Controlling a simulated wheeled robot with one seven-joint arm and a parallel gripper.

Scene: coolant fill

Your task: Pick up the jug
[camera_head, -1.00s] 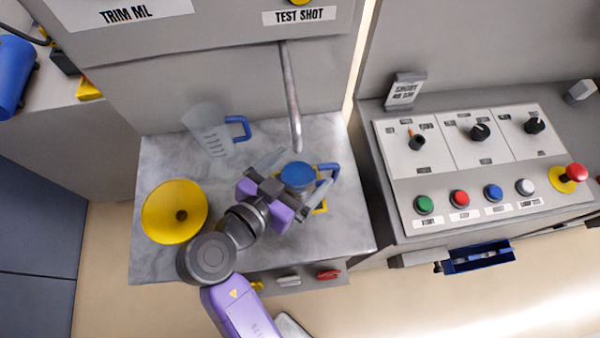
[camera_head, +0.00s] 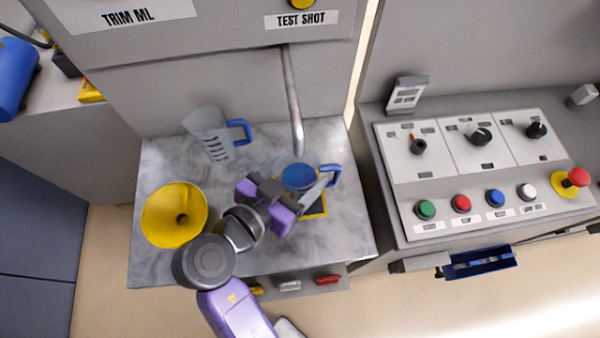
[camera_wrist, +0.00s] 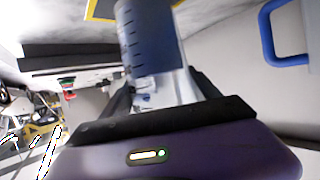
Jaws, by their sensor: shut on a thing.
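A clear jug (camera_head: 298,178) with blue liquid and a blue handle is under the metal spout, over a dark pad with a yellow border (camera_head: 316,209). My gripper (camera_head: 303,174) is shut on this jug, with one finger on each side of its body. In the wrist view the jug (camera_wrist: 147,40), with dark level marks, is between the fingers. I cannot tell whether its base is off the pad. A second clear jug (camera_head: 208,135), empty-looking with a blue handle, stands at the back left, apart from my gripper.
A yellow funnel (camera_head: 174,216) lies on the left of the marble-like worktop (camera_head: 230,180). The metal spout (camera_head: 292,105) hangs close behind the held jug. A control panel (camera_head: 470,170) with knobs and coloured buttons stands to the right.

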